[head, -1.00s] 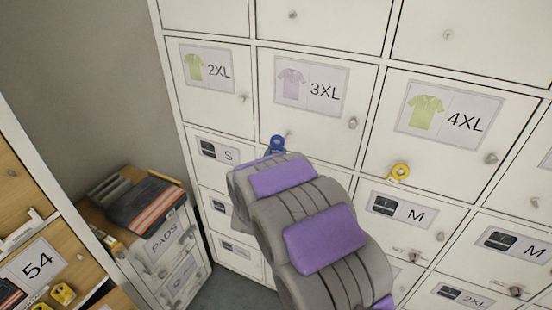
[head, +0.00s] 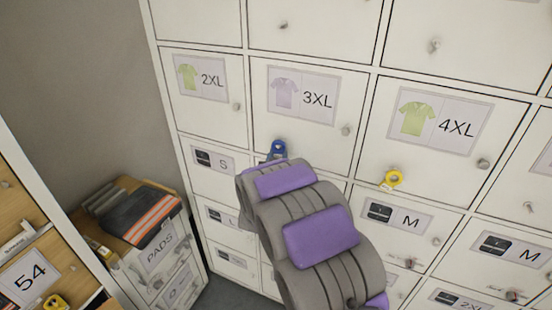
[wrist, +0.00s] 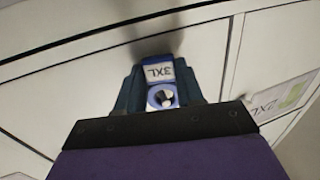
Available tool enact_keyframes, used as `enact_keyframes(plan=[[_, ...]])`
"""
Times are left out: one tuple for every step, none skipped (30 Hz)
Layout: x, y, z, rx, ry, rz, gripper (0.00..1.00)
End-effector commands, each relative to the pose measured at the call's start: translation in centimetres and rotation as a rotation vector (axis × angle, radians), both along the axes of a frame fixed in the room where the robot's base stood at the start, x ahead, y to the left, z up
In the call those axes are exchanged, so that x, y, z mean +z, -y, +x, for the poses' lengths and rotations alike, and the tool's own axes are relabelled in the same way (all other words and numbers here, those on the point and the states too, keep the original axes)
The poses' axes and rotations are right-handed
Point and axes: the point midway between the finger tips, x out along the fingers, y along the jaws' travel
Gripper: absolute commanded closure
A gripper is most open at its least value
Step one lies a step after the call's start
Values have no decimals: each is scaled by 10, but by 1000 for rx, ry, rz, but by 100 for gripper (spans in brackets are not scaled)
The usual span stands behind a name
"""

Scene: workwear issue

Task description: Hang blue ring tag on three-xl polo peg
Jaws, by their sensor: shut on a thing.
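The blue ring tag (head: 278,148) is in my gripper (head: 274,161), in front of the lower left part of the 3XL polo door (head: 300,140). In the wrist view the tag (wrist: 158,73) reads 3XL upside down, and its ring lies between the dark fingers of my gripper (wrist: 160,88). The ring's hole shows something dark and pale; I cannot tell what it is. The three-xl polo peg (head: 346,130) is on the right side of that door, apart from the tag and to its right. The door's label (head: 302,95) shows a lilac polo.
The 2XL polo door (head: 205,95) is to the left. A low PADS cabinet (head: 160,255) with folded workwear on top stands at lower left. A wooden drawer unit (head: 35,245) is at the left edge.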

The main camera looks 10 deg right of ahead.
Motion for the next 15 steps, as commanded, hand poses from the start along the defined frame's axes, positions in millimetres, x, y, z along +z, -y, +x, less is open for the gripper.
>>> enact_keyframes(plan=[[-4,3,-1,-6,-7,4,100],[-4,3,-1,-6,-7,4,100],[-4,3,-1,-6,-7,4,100],[-4,3,-1,-6,-8,4,100],[-4,3,-1,-7,-8,4,100],[-4,3,-1,-7,-8,4,100],[-4,3,-1,-7,-8,4,100],[-4,3,-1,-7,-9,5,100],[-4,3,-1,-7,-9,5,100],[-5,4,-1,-7,-9,5,100],[-5,4,-1,-7,-9,5,100],[-5,4,-2,-8,-10,5,100],[-5,4,-1,-8,-9,5,62],[-5,4,-2,-7,-10,5,59],[-4,4,-1,-7,-9,5,56]])
